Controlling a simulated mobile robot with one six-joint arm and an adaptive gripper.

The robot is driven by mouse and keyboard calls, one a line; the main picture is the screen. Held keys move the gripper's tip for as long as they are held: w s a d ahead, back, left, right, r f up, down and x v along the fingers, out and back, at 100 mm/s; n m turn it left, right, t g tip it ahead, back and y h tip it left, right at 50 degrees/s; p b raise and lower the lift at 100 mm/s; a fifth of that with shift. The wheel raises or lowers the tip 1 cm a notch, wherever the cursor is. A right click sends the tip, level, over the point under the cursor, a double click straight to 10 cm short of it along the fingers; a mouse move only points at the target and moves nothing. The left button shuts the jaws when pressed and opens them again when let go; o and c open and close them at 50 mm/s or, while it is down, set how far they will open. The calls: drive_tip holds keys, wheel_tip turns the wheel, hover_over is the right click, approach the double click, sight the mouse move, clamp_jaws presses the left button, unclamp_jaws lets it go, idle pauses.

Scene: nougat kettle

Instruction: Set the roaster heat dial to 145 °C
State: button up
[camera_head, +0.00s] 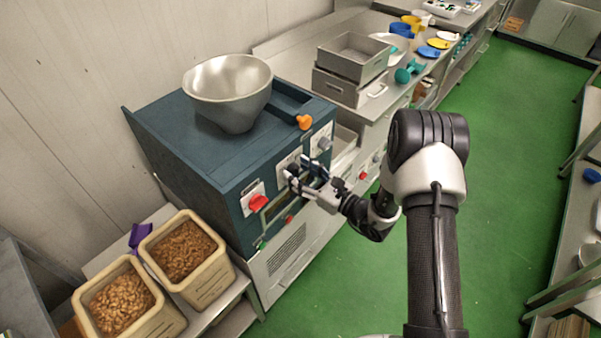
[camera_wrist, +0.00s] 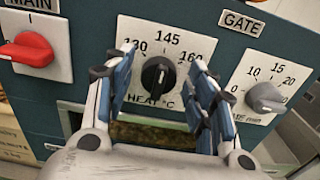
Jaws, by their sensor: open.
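The roaster heat dial (camera_wrist: 158,76) is a black knob on a white plate marked 130, 145 and 160 with "HEAT °C" below. In the wrist view it is in the middle, under the 145 mark. I cannot tell surely which mark its pale pointer line faces. My gripper (camera_wrist: 163,60) is open, with one blue-grey finger left of the knob and the other to its right. Gaps show between knob and fingers. In the head view my gripper (camera_head: 299,168) is at the front of the blue roaster (camera_head: 170,130), and its fingers partly hide the dial.
The red MAIN switch (camera_wrist: 27,48) is left of the dial, and the grey GATE knob (camera_wrist: 265,97) is to its right. A dark window (camera_wrist: 150,133) lies below. A metal bowl (camera_head: 228,85) tops the roaster. Nut bins (camera_head: 205,285) stand at left.

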drive_tip(key=v, duration=1.2)
idle(0.4)
